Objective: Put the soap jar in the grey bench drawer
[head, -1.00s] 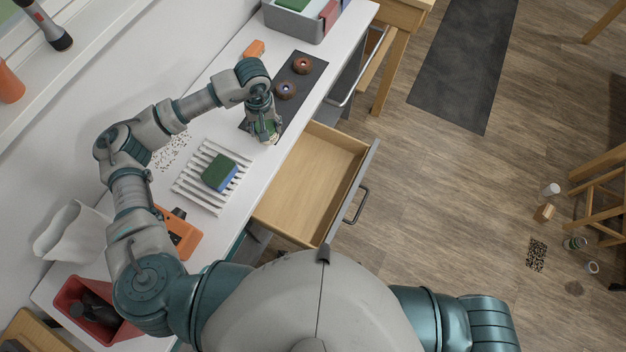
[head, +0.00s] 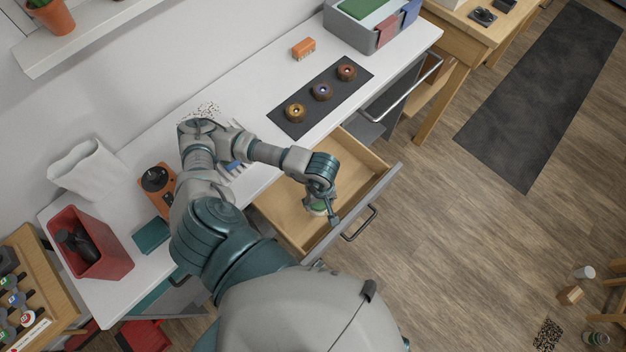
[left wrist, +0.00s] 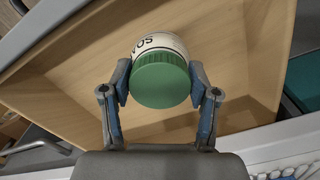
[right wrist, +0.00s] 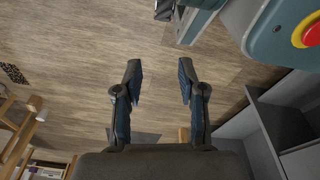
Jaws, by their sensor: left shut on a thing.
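The soap jar (left wrist: 160,75) is white with dark lettering and a green lid. In the left wrist view it sits between the two fingers of my left gripper (left wrist: 160,95), which is shut on it. In the head view my left gripper (head: 322,206) holds the jar (head: 318,207) over the open drawer (head: 345,172). The drawer has a pale wooden inside and a grey front with a bar handle. I cannot tell whether the jar touches the drawer floor. My right gripper (right wrist: 158,90) is open and empty, with the wooden floor beyond it.
A red button on a teal surface (right wrist: 275,40) is near my right gripper.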

